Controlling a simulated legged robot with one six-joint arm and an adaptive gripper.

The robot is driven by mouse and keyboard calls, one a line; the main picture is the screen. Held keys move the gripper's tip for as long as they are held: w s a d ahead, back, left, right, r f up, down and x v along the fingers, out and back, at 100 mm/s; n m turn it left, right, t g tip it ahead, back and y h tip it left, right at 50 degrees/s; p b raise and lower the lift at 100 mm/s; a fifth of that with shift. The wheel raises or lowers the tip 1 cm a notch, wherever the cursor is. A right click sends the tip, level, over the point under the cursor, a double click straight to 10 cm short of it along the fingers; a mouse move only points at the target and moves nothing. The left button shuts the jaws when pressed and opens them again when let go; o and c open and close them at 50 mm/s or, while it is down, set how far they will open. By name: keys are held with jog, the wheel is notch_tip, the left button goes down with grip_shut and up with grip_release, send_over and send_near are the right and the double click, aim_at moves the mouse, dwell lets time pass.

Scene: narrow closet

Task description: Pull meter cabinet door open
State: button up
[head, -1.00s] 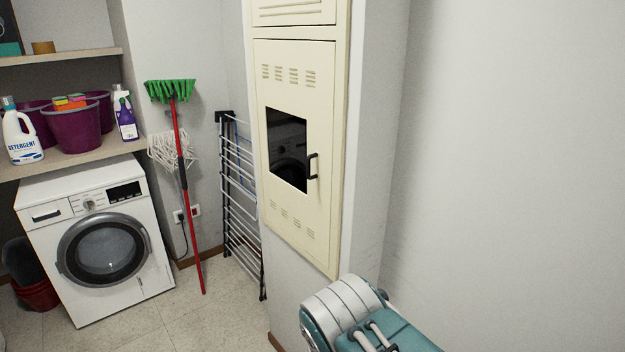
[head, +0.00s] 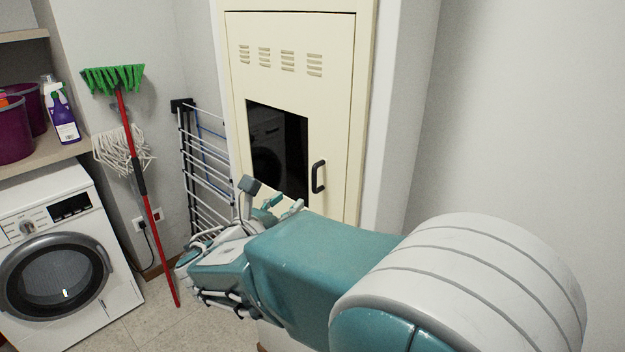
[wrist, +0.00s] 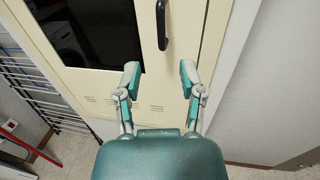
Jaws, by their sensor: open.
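The cream meter cabinet door (head: 335,90) is shut in its frame, with vent slots at the top and a dark window (head: 292,165). Its black handle (head: 318,177) is upright, on the right side of the door beside the window. In the wrist view the handle (wrist: 162,25) is at the top, beyond my fingertips and roughly in line with the gap between them. My gripper (wrist: 160,78) is open and empty, with its two fingers apart in front of the door. In the head view my arm hides the lower part of the door.
A drying rack (head: 205,165) leans left of the cabinet. A red-handled broom (head: 140,185) and a mop (head: 122,150) stand further left, beside a washing machine (head: 62,265). A bare white wall (head: 500,110) is on the right.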

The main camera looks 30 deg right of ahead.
aim_at(314, 187)
jog(key=x, duration=1)
jog(key=shift+w, duration=0.1)
grip_shut()
